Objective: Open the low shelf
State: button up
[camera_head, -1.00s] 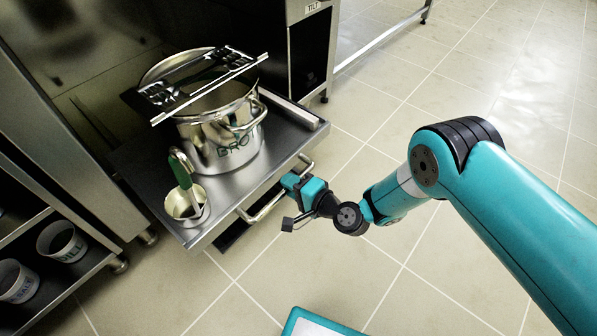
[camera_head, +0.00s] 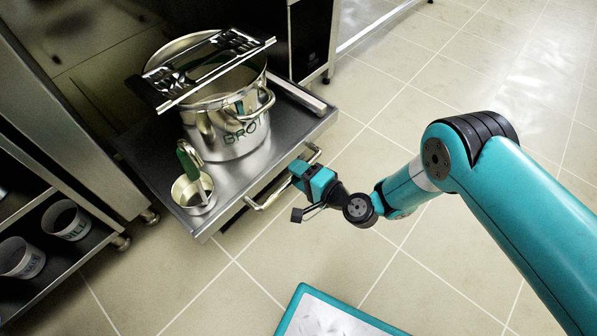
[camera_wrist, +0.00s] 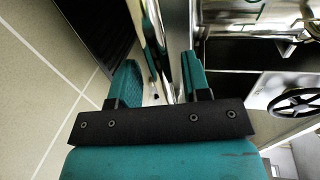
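The low shelf (camera_head: 238,187) is a dark metal tray pulled out from under the steel counter, low above the floor. A bar handle (camera_head: 262,203) runs along its front edge. My gripper (camera_head: 299,170) is at the right part of this handle. In the wrist view my gripper's two teal fingers (camera_wrist: 160,85) stand on either side of the shiny handle bar (camera_wrist: 157,40); the contact is partly hidden. On the shelf stand a large steel pot (camera_head: 228,125) with lettering and a small steel cup (camera_head: 193,193) with a green-handled tool in it.
A rack with utensils (camera_head: 212,70) lies across the pot's top. At left, a low rack holds lettered white tubs (camera_head: 68,221). A teal-edged panel (camera_head: 325,318) shows at the bottom. The tiled floor right of the shelf is clear.

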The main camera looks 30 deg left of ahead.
dwell(0.3)
jog(key=p+v, duration=1.7)
jog(key=p, duration=0.1)
jog(key=shift+d+p, duration=0.2)
jog(key=shift+p, duration=0.15)
